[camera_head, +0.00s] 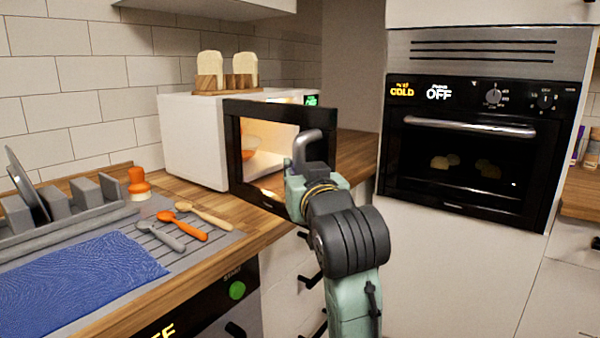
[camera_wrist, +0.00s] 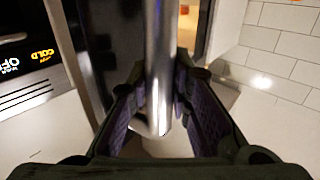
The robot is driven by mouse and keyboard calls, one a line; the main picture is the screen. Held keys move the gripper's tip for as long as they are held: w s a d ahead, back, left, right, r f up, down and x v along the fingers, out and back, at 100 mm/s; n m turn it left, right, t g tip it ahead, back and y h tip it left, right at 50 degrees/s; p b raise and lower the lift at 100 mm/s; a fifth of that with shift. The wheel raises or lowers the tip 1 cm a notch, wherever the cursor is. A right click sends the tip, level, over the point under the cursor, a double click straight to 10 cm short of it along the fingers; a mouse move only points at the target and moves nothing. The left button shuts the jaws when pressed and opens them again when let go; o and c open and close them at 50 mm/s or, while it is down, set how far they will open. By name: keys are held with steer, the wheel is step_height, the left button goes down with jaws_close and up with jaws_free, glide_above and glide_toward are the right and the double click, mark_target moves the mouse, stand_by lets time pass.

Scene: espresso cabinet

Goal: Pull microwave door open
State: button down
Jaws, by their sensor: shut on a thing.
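The white microwave (camera_head: 192,138) stands on the wooden counter against the tiled wall. Its black-framed door (camera_head: 234,150) is swung part way open, and the lit inside shows with an orange item (camera_head: 248,142) in it. The metal door handle (camera_head: 312,142) is at the door's right edge. My gripper (camera_head: 304,166) is at the handle; its fingertips are mostly hidden in the head view. In the wrist view, the handle (camera_wrist: 158,75) runs between the two fingers of my gripper (camera_wrist: 158,112), which are closed around it.
Bread slices in a wooden holder (camera_head: 228,84) stand on the microwave. A built-in oven (camera_head: 480,150) is at the right. Spoons (camera_head: 190,224), an orange-topped item (camera_head: 138,184) and a dish rack (camera_head: 60,205) are at the left. Drawers with black handles (camera_head: 308,281) are below the counter.

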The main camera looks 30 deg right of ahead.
steer(key=c, duration=1.4)
jaws_free()
steer(key=shift+c, duration=0.2)
steer(key=shift+s, duration=0.15)
steer(key=v, duration=1.2)
